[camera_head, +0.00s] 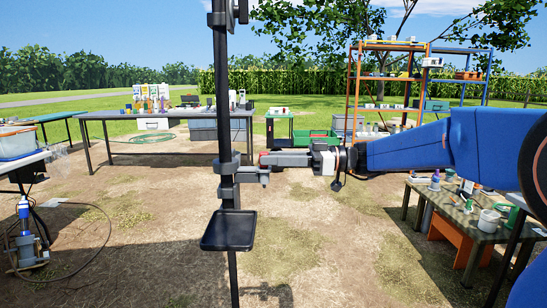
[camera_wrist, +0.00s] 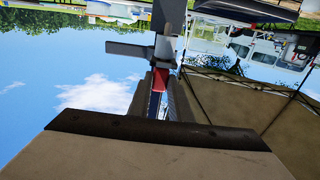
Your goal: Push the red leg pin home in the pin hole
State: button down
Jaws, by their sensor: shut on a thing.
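The red leg pin (camera_wrist: 160,78) shows as a small red piece between the two finger tips in the wrist view. My gripper (camera_head: 268,158) is shut on it, close to the right of a dark upright leg (camera_head: 223,100). A grey clamp fitting (camera_head: 229,172) sits on the leg, and a stub of it reaches right, just below my finger tips. In the wrist view the leg (camera_wrist: 168,30) and a grey fitting (camera_wrist: 130,49) stand just beyond the pin. The pin hole is hidden, and I cannot tell how deep the pin sits.
A small black tray (camera_head: 229,231) is on the leg below the fitting. A long table (camera_head: 110,114) with bottles stands behind at left, an orange shelf rack (camera_head: 356,80) at back right. A cluttered workbench (camera_head: 462,222) is at right. The ground around the leg is clear.

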jog(key=c, duration=1.5)
grip_release()
jog(key=shift+c, duration=0.2)
jog(key=shift+f, duration=0.1)
jog(key=d, duration=1.7)
jog(key=shift+s+d, duration=0.2)
jog(key=shift+s, duration=0.15)
